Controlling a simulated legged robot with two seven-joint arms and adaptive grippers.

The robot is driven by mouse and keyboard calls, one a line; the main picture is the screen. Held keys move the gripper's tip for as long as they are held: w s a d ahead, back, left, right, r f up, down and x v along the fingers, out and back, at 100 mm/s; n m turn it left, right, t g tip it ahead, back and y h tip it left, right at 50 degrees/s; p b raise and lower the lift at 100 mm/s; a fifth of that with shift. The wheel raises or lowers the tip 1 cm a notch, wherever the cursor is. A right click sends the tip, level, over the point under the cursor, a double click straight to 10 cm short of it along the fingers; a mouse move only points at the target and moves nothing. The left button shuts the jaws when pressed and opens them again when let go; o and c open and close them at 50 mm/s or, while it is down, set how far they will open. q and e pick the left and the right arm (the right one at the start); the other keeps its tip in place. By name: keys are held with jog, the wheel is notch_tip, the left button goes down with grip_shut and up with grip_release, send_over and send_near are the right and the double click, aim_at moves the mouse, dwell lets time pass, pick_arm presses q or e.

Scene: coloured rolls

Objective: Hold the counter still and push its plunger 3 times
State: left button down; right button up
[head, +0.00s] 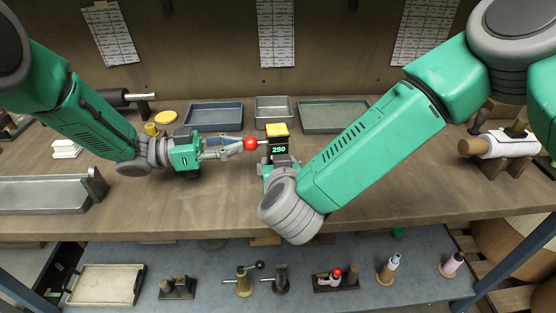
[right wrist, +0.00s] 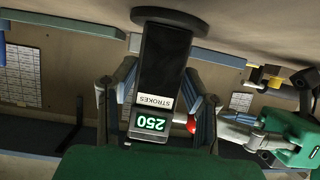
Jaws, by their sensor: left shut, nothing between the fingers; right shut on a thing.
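In the right wrist view the counter (right wrist: 160,60) appears upside down with a STROKES label. My right gripper (right wrist: 160,80) is shut on the counter, a finger on each side; in the head view my arm partly hides it. My left gripper (head: 238,146) is shut and empty, its tips right at the red ball. I cannot tell whether they touch.
Blue (head: 214,116), grey (head: 274,109) and green (head: 333,116) trays lie behind the counter. A long metal tray (head: 40,193) is at the left, and a white roll on a stand (head: 500,145) at the right. A lower shelf (head: 220,290) holds several small fixtures.

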pick_arm(q)
jog(key=shift+d, duration=0.45)
pick_arm(e)
jog(key=shift+s+f, duration=0.2)
jog(key=shift+f, duration=0.15)
pick_arm(q)
jog(key=shift+s+a, duration=0.1)
jog(key=shift+a, duration=1)
jog(key=shift+d, duration=0.2)
jog(key=shift+d, duration=0.95)
jog(key=shift+a, duration=1.1)
